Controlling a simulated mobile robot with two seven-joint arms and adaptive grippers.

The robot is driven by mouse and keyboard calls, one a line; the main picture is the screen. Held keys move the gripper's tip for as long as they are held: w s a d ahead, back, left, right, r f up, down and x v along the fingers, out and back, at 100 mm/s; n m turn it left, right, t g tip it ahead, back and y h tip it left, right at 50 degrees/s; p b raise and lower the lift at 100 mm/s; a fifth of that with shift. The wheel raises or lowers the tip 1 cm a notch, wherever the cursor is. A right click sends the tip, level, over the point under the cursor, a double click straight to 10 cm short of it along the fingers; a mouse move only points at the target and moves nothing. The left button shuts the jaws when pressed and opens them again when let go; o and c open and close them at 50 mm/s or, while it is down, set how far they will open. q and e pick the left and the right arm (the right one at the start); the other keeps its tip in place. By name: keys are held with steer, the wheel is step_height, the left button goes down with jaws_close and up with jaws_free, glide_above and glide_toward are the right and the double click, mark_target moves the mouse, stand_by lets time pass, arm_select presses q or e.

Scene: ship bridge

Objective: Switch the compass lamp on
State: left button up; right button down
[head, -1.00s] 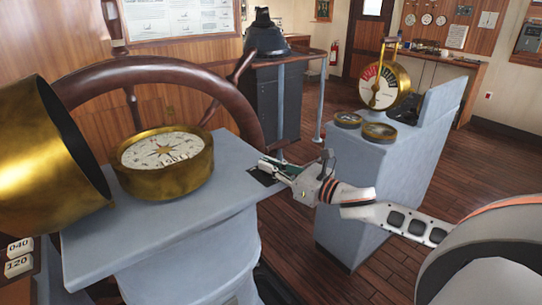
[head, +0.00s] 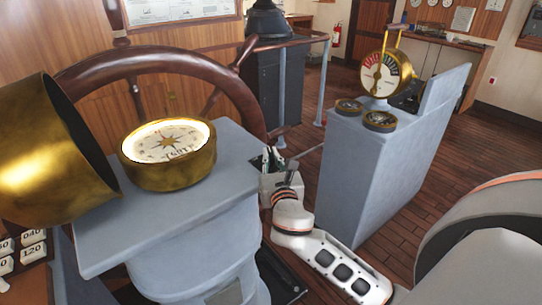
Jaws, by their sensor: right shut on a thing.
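The brass compass (head: 168,155) sits on the grey stand (head: 110,240). Its card is bright, with a warm glow around the inner rim. My right gripper (head: 268,160) is at the right edge of the stand top, beside a small dark switch plate (head: 256,164). It is shut on what appears to be the lamp switch; the fingers and the arm hide the switch itself. My left gripper is not in view.
The wooden wheel (head: 95,72) rises behind the stand. A grey console (head: 365,180) with a brass telegraph (head: 385,75) stands right of my right arm. Wooden floor lies between.

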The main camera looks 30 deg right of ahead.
steer(key=shift+m+h, duration=0.3)
steer(key=shift+h, duration=0.1)
steer(key=c, duration=2.1)
jaws_free()
steer(key=shift+c, duration=0.2)
steer(key=v, duration=1.2)
steer(key=shift+r, duration=0.2)
steer(key=shift+a, duration=0.1)
